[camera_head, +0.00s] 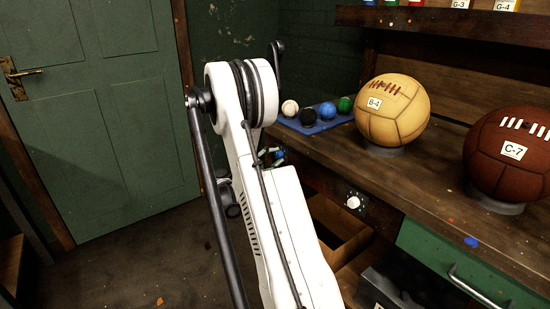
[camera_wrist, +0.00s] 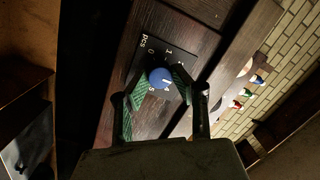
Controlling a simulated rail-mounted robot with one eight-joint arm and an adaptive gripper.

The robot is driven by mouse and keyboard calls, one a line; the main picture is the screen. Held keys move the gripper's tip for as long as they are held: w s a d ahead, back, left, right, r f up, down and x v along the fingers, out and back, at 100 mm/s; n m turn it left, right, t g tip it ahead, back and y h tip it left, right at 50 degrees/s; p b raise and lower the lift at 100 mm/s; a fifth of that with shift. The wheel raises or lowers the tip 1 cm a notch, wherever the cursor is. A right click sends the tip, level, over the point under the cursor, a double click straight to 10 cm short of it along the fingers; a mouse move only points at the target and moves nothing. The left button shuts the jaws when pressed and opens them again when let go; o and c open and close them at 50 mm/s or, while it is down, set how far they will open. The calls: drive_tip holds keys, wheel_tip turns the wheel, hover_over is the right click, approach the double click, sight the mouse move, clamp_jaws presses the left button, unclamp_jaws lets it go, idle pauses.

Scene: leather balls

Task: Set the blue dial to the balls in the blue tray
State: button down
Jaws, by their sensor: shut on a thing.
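The blue dial (camera_wrist: 160,77) is a round blue knob on a black plate marked "pcs" with digits, in the wrist view. My gripper (camera_wrist: 160,82) has its two green-padded fingers on either side of the knob, closed on it. A pale mark shows on the knob, but the digit it points to is unclear; some digits are hidden by the fingers. In the head view my arm hides most of the gripper and the dial. The blue tray (camera_head: 312,129) lies on the bench and holds a white ball (camera_head: 290,108), a black ball (camera_head: 308,117), a blue ball (camera_head: 327,111) and a green ball (camera_head: 345,104).
A tan ball B-4 (camera_head: 392,112) and a brown ball C-7 (camera_head: 512,153) stand on the bench (camera_head: 440,160). A white dial (camera_head: 353,202) is on the bench front. A green drawer (camera_head: 470,265) is at lower right. A green door (camera_head: 100,120) is at left.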

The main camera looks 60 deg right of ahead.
drive_tip(key=shift+f+m+g+h+b, duration=0.1)
drive_tip(key=shift+m+g+h+b, duration=0.25)
drive_tip(key=shift+m+b, duration=2.6)
drive_tip(key=m+p, duration=0.2)
drive_tip(key=m, duration=0.1)
drive_tip(key=shift+p, duration=0.4)
drive_tip(key=c, duration=1.4)
unclamp_jaws()
drive_tip(key=shift+c, duration=0.2)
drive_tip(key=shift+w+a, duration=0.1)
drive_tip(key=v, duration=1.1)
drive_tip(key=shift+a, duration=0.35)
drive_tip(key=shift+w, duration=0.15)
